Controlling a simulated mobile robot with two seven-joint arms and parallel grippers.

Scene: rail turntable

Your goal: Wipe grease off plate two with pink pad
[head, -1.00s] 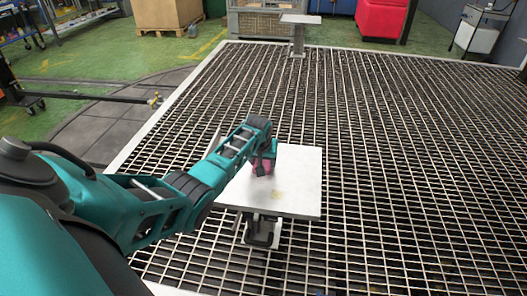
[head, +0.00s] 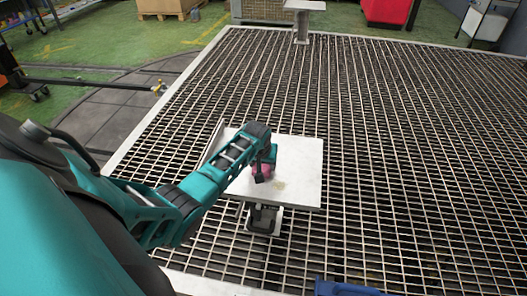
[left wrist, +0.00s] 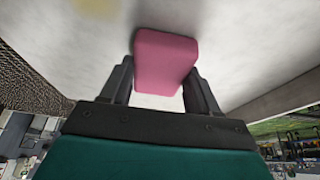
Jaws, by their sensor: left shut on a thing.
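The pale square plate (head: 305,165) stands on a short post over the grating, in the middle of the head view. A yellowish grease spot (head: 279,185) lies on its near part; the left wrist view shows a yellowish patch (left wrist: 98,8) at its top edge. My left gripper (head: 262,173) is over the plate, shut on the pink pad (head: 266,168). In the left wrist view the pad (left wrist: 165,58) sits between both fingers, at the plate surface; whether it touches cannot be told. The pad is just behind and left of the spot. My right gripper is not in view.
Another pale plate (head: 304,5) on a post stands at the far edge of the metal grating (head: 420,150). A blue object (head: 345,288) shows at the bottom edge, partly cut off. A red bin (head: 387,10) stands at the back. The grating right of the plate is clear.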

